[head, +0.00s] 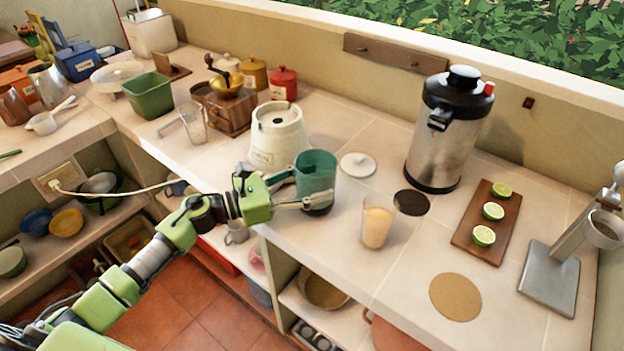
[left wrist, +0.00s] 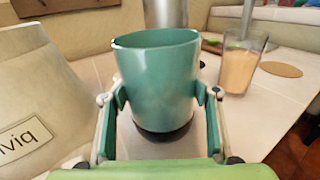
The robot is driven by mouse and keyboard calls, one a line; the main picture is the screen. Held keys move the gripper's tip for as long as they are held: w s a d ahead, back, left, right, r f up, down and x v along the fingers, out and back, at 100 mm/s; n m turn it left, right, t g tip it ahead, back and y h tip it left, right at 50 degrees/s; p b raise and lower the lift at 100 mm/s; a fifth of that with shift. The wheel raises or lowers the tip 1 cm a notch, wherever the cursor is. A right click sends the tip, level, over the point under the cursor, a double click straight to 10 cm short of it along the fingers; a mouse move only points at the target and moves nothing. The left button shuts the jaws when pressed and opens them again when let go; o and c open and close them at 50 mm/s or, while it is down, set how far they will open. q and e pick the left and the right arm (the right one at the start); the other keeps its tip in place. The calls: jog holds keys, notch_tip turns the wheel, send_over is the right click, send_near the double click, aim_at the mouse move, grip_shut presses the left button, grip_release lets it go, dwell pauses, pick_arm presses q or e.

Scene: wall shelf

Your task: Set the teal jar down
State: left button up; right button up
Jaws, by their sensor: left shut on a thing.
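The teal jar (head: 317,172) is upright near the counter's front edge, and it also shows in the left wrist view (left wrist: 157,75). My left gripper (head: 308,192) is shut on it, with one finger on each side of its body. The jar's bottom is dark; I cannot tell whether it touches the counter or hangs just above it. In the left wrist view both fingers of the gripper (left wrist: 160,97) press the jar's sides, below its open rim. My right gripper is not in view.
A cream canister (head: 278,140) stands close behind the jar at left. A glass of pale drink (head: 376,225) and a dark round coaster (head: 411,202) are to its right. A white lid (head: 357,165), steel urn (head: 447,135), lime board (head: 487,220) and cork mat (head: 455,296) are farther off.

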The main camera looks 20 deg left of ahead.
pick_arm(q)
jog(key=o, duration=1.5)
jog(key=shift+f, duration=0.1)
jog(key=shift+s+a, duration=0.15)
jog(key=shift+a, duration=0.05)
jog(key=b+v, duration=0.3)
jog(key=v, duration=0.7)
jog(key=shift+s+a, duration=0.1)
jog(key=shift+s, duration=0.05)
jog(key=shift+s+a+b, duration=0.3)
jog(key=shift+a+b, duration=0.05)
jog(key=shift+a, duration=0.05)
jog(key=shift+s+a, duration=0.1)
